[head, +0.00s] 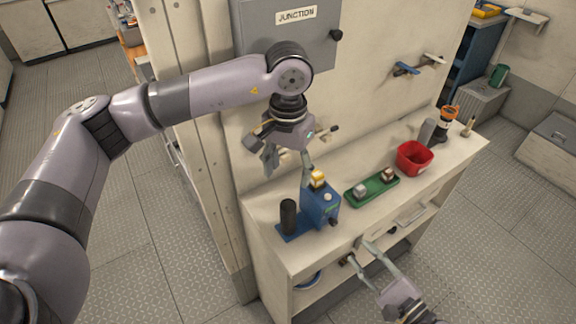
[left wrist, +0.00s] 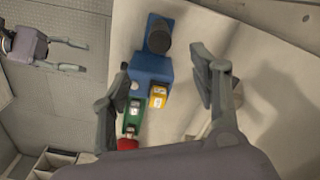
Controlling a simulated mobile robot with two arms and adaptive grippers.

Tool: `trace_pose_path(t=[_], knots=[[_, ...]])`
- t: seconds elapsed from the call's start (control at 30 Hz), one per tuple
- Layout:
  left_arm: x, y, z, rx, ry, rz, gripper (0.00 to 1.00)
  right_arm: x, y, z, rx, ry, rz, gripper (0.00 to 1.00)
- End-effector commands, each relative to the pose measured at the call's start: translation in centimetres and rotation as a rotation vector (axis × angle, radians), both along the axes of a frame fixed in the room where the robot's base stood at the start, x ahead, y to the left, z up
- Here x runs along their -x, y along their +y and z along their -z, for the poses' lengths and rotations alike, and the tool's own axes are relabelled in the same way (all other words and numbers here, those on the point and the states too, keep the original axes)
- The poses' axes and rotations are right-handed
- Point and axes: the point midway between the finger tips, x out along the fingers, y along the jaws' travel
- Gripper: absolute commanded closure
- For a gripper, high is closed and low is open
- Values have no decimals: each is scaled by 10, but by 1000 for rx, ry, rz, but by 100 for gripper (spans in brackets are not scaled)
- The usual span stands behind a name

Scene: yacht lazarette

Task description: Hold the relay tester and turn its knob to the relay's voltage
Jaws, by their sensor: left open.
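The relay tester (head: 322,208) is a blue box on a blue base on the bench top, with an upright black cylindrical handle (head: 288,214) at its left and a dark knob (head: 333,222) on its front. A yellow-topped relay (head: 317,179) sits on its top. My left gripper (head: 288,158) is open and empty above and behind the tester. In the left wrist view the tester (left wrist: 150,68) and handle (left wrist: 158,38) show between and beyond its fingers. My right gripper (head: 360,254) is open and empty in front of the bench. The knob's setting is too small to read.
A green tray (head: 352,202) with two small relays lies right of the tester, then a red bin (head: 414,158) and an orange-topped item (head: 447,118). A grey junction box (head: 288,35) hangs on the wall near my left arm. Open shelves are below the bench.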

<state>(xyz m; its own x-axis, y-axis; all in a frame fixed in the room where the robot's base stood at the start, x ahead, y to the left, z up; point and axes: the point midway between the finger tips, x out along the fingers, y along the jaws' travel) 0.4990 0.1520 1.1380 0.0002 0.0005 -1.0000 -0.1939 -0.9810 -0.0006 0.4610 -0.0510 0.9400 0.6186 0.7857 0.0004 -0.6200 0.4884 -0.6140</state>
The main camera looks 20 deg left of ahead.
Motion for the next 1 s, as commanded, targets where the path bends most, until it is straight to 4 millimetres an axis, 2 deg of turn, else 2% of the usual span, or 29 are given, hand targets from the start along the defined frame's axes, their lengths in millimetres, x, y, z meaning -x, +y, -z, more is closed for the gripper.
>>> trace_pose_path(t=[0.17,0.7,0.9,1.0], knots=[[1,0,23,0,5,4,44,0,0,0,0,0,0,67],[1,-1,129,1,4,1,44,0,0,0,0,0,0,67],[1,-1,158,2,2,0,44,0,0,0,0,0,0,67],[0,0,166,2,1,1,44,0,0,0,0,0,0,67]])
